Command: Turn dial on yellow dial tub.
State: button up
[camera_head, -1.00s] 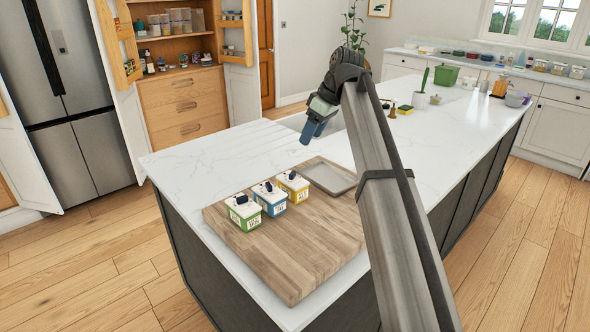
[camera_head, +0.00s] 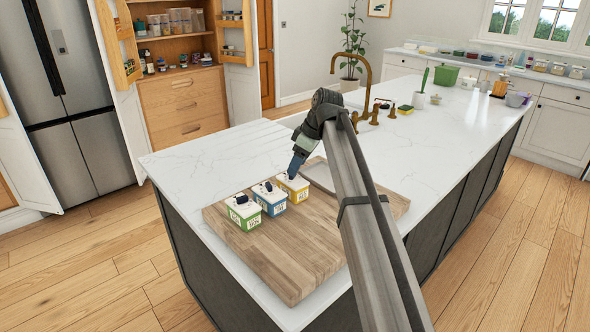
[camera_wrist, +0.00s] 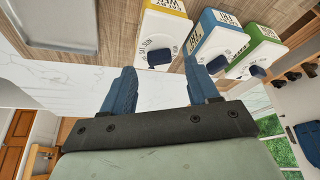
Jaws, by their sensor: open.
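The yellow dial tub (camera_head: 296,191) stands on the wooden board, the right one of a row of three tubs. It has a white lid with a dark dial. In the wrist view the yellow tub (camera_wrist: 165,28) is at the top centre, with its dark blue dial (camera_wrist: 159,57) facing me. My gripper (camera_head: 293,172) is just above and behind the yellow tub in the head view, partly covering its dial. In the wrist view my gripper (camera_wrist: 160,82) has its two blue fingers apart, with nothing between them. The dial lies beyond the fingertips, between their lines; I cannot tell whether they touch it.
A blue tub (camera_head: 269,199) and a green tub (camera_head: 243,213) stand close to the left of the yellow one. A grey tray (camera_head: 320,176) lies to its right on the wooden board (camera_head: 300,250). A brass tap (camera_head: 367,75) rises behind my arm.

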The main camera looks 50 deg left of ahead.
jog(key=shift+x, duration=1.5)
jog(key=c, duration=1.1)
jog(key=shift+o, duration=0.2)
jog(key=shift+m, duration=0.4)
jog(key=m+t, duration=0.1)
jog(key=m, duration=0.1)
jog(key=shift+s+m+y, duration=0.15)
jog(key=shift+m+y, duration=0.15)
jog(key=shift+m+t, duration=0.8)
jog(key=shift+m, duration=1)
